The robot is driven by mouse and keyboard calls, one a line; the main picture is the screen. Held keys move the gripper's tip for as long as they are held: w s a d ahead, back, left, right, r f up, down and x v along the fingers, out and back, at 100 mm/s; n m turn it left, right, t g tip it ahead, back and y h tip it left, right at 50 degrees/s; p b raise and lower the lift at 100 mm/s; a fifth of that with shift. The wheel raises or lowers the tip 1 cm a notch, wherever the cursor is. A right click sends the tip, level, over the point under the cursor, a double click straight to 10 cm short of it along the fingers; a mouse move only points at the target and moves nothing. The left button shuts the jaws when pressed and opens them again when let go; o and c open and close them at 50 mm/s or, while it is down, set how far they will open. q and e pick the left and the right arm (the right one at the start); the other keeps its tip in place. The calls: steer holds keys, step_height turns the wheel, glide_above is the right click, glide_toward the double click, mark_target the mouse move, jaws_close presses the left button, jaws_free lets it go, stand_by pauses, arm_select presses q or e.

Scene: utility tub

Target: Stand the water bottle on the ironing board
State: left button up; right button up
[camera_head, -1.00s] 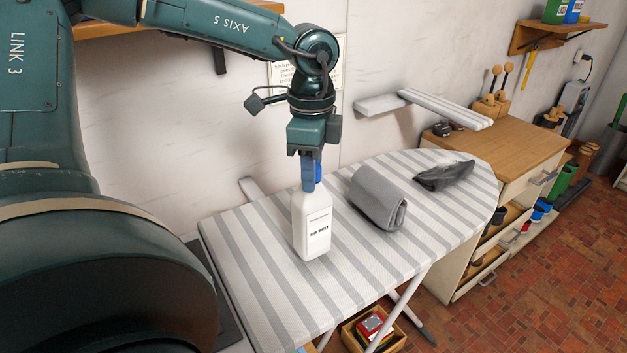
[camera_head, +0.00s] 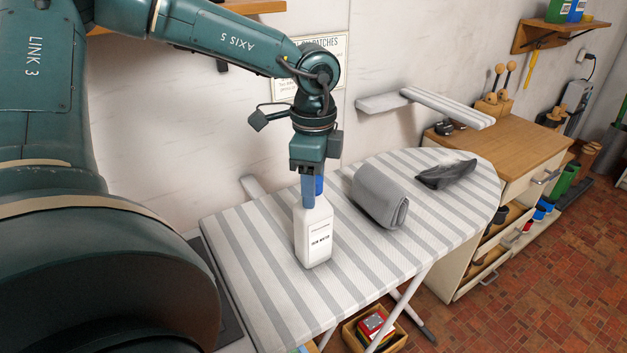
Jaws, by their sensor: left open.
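My left gripper (camera_head: 309,203) points straight down at the bottle's top. Its blue fingers are open beside the cap and neck, and the near finger hides part of them. The gap between finger and bottle is too small to make out. My right gripper is out of view.
A folded grey cloth (camera_head: 380,197) lies on the board just right of the bottle. A dark crumpled cloth (camera_head: 446,174) lies farther right. A wooden-topped cabinet (camera_head: 510,145) stands beyond the board's right end. Bare striped cover shows left of the bottle.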

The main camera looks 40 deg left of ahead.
arm_select(q)
steer(key=shift+r+p, duration=0.35)
steer(key=shift+r, duration=0.05)
step_height(320, 180, up, 12)
steer(key=b, duration=0.1)
steer(key=shift+f, duration=0.25)
stand_by(0.4)
